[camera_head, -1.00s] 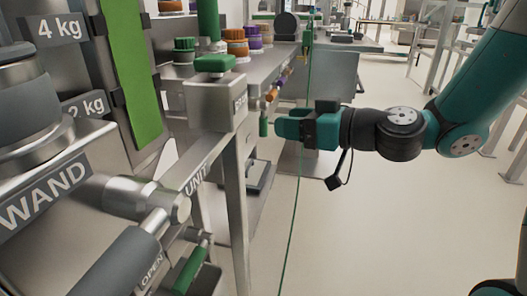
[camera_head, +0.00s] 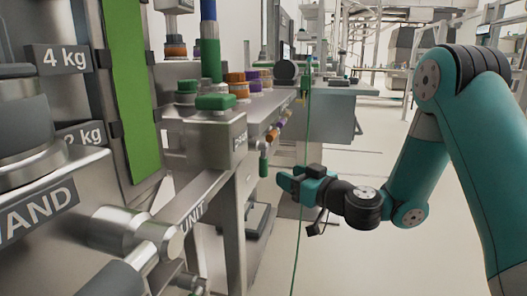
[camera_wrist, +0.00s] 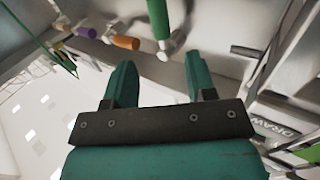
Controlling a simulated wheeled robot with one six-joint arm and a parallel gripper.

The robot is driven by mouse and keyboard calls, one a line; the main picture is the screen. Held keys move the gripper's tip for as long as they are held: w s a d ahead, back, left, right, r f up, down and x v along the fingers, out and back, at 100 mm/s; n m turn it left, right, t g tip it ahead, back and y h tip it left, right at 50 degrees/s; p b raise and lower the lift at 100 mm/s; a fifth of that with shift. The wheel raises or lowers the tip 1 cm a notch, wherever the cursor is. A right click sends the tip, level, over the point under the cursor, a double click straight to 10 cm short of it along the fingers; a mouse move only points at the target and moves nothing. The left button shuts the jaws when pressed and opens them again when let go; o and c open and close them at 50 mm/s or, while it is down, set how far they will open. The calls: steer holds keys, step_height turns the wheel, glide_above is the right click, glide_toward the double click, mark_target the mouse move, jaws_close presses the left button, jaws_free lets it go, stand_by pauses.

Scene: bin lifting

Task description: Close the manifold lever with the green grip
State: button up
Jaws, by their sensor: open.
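The lever with the green grip (camera_head: 263,164) hangs down from the manifold at the bench front, to the right of the steel box. My gripper (camera_head: 284,181) is open and empty, just right of the green grip and slightly lower in the head view. In the wrist view the green grip (camera_wrist: 158,14) is at the top centre, beyond the spread fingertips of my gripper (camera_wrist: 158,66) and lined up between them. Its upper part runs out of frame. I see no contact between fingers and grip.
Levers with an orange grip (camera_wrist: 125,43) and a purple grip (camera_wrist: 84,30) sit left of the green one in the wrist view. A thin green line (camera_head: 302,200) runs down close to my gripper. The steel box (camera_head: 205,138) stands left. Open floor lies right.

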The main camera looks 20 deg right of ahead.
mark_target(267, 166)
steer(key=p+x, duration=0.4)
steer(key=x, duration=0.6)
steer(key=shift+a, duration=0.15)
jaws_close()
